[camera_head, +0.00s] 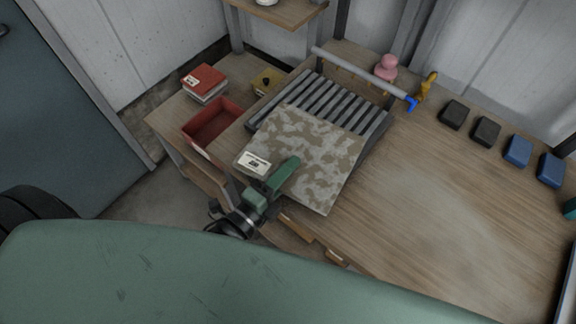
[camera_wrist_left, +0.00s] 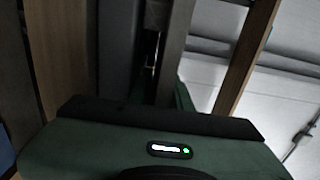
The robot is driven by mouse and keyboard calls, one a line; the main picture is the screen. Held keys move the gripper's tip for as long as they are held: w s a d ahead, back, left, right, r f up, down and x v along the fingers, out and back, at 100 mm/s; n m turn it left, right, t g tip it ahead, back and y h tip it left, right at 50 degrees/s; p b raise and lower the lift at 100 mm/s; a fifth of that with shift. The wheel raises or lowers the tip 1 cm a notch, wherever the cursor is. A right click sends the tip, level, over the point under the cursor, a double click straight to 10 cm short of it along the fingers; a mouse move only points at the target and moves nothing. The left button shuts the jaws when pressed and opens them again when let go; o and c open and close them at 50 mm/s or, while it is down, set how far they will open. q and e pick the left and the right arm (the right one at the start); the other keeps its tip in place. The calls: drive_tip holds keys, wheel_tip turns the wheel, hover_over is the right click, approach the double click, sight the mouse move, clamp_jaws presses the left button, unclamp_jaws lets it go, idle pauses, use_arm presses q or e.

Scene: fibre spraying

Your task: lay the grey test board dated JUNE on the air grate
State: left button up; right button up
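The test board (camera_head: 310,150) is a flat square with blotchy grey and brown mottling. A white label (camera_head: 254,163) sits at its left corner; its print is too small to read. The board's far part overlaps the slatted air grate (camera_head: 330,97), and its near part reaches out towards the table's front edge. Whether it rests on the slats or is just above them I cannot tell. My green left gripper (camera_head: 284,176) is at the board's near-left edge, one finger over the top and the other hidden below; it appears shut on the board. My right gripper is out of view.
A grey bar (camera_head: 360,71) with a blue end runs behind the grate. A pink item (camera_head: 387,68) and an orange bottle (camera_head: 428,86) stand nearby. An open red bin (camera_head: 213,118) and red books (camera_head: 204,79) are at left. Dark and blue blocks (camera_head: 517,151) line the back right.

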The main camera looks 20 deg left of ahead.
use_arm(q)
drive_tip(key=shift+r, duration=0.2)
drive_tip(key=b+v, duration=0.2)
drive_tip(key=v, duration=1)
drive_tip(key=shift+b, duration=0.4)
drive_tip(key=shift+f, duration=0.1)
